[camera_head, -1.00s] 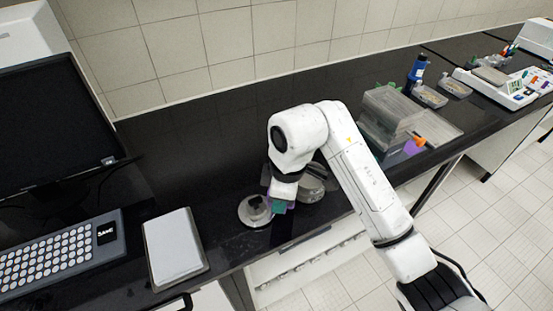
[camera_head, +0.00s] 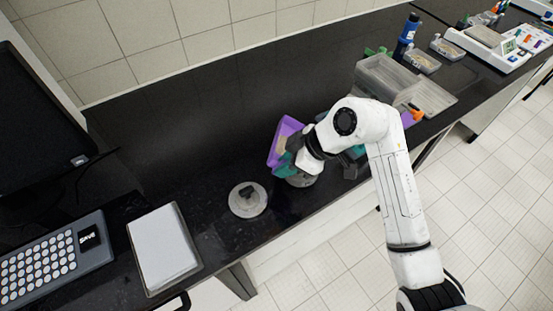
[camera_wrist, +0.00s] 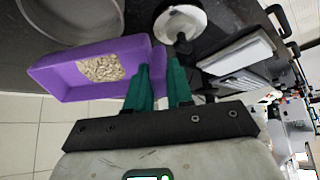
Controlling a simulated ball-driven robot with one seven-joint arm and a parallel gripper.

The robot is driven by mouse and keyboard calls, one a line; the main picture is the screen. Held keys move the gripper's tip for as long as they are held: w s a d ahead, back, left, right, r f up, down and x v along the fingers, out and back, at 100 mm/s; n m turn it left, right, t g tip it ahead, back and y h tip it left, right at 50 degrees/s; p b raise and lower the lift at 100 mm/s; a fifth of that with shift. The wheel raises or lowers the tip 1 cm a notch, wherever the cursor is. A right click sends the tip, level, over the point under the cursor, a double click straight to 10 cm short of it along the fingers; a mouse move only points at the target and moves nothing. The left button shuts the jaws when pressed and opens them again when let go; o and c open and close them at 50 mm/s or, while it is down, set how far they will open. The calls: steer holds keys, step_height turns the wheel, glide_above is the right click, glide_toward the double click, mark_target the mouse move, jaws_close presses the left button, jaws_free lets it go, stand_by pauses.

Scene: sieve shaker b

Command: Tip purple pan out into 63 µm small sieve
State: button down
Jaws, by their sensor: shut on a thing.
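The purple pan (camera_head: 288,135) is held in my gripper (camera_head: 287,154) above the bench, tilted in the head view. The wrist view shows pale granules lying in the pan (camera_wrist: 50,75). My gripper's teal fingers (camera_wrist: 164,78) are shut on the pan's end wall. A round grey metal vessel, apparently the small sieve (camera_wrist: 70,20), lies beside the pan at the upper left of the wrist view. In the head view this vessel (camera_head: 302,181) is just below my gripper and mostly hidden. No size label can be read.
A pale disc with a dark knob (camera_head: 247,200) lies on the bench left of the vessel. A grey flat box (camera_head: 163,248) and a keyboard (camera_head: 58,262) are farther left. Clear plastic boxes (camera_head: 385,78) stand to the right. The bench behind my gripper is clear.

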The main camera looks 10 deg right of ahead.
steer(key=shift+s+d+f+t+y, duration=0.15)
steer(key=shift+d+t+y, duration=0.15)
steer(key=shift+y, duration=0.25)
steer(key=shift+s+d+f+t+y, duration=0.15)
steer(key=shift+d+t+y, duration=0.15)
steer(key=shift+y, duration=0.25)
steer(key=shift+t+y+b, duration=0.3)
steer(key=shift+y+b, duration=0.3)
steer(key=shift+b, duration=0.45)
steer(key=shift+d+b, duration=0.15)
steer(key=shift+b, duration=0.6)
steer(key=y+b, duration=0.1)
steer(key=b, duration=0.3)
steer(key=d+t+y+b, duration=0.1)
steer(key=y+b, duration=0.1)
steer(key=b, duration=0.3)
steer(key=shift+s+t, duration=0.3)
steer(key=t+y+b, duration=0.1)
steer(key=y, duration=0.1)
steer(key=d+t+y+b, duration=0.1)
steer(key=y, duration=0.2)
steer(key=s+d+t+y+b, duration=0.1)
steer(key=t+y+b, duration=0.1)
steer(key=shift+s+d+f, duration=0.1)
steer(key=shift+d+f, duration=0.1)
steer(key=shift+m, duration=0.3)
